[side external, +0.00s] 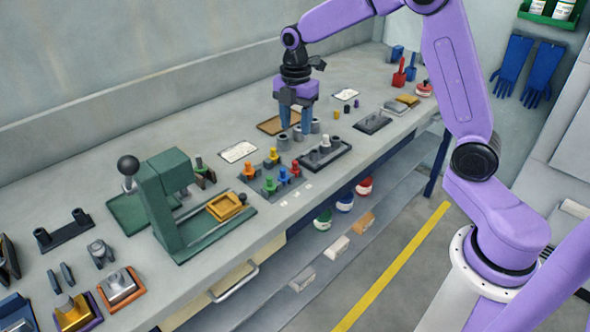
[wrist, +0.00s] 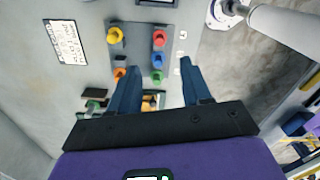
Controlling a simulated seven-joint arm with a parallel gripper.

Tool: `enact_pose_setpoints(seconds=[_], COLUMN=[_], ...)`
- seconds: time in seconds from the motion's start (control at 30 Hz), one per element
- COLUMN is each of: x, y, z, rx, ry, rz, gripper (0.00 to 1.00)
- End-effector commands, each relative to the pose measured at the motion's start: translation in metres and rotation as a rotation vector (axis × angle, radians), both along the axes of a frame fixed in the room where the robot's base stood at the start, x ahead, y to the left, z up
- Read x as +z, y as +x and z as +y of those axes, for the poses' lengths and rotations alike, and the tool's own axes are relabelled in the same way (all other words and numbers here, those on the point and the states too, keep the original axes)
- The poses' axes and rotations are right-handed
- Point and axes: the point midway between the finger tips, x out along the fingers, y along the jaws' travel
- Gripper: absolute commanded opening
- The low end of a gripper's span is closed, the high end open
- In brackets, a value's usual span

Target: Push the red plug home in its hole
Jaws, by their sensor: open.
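The red plug (side external: 295,168) stands upright in a row with a blue plug (side external: 283,174) and a green plug (side external: 269,184) on a dark plate (side external: 257,184). In the wrist view the red plug (wrist: 159,37) is at the far end of that row, beyond the fingertips. Its hole is hidden beneath it, and I cannot tell how deep it sits. My gripper (side external: 295,132) is open and empty, pointing down above the bench behind the plugs. In the wrist view the gripper (wrist: 158,68) has its fingers spread either side of the row, touching no plug that I can make out.
A yellow plug (side external: 273,154) and an orange plug (side external: 250,170) form a second row. A dark rack (side external: 338,151) with grey parts stands to the right. A green press (side external: 165,190) stands to the left. A white card (side external: 238,151) lies behind the plate.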

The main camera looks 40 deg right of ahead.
Motion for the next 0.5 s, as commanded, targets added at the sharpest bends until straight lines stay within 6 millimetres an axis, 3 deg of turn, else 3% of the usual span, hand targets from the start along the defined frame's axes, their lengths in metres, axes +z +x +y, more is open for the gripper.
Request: enact_pose_setpoints(seconds=[0.23,0.5], x=[-0.047,-0.068], y=[-0.001,0.000], z=[0.000,0.001], rx=[0.000,0.000], ry=[-0.001,0.000], rz=[0.004,-0.001], gripper=[0.48,0.48])
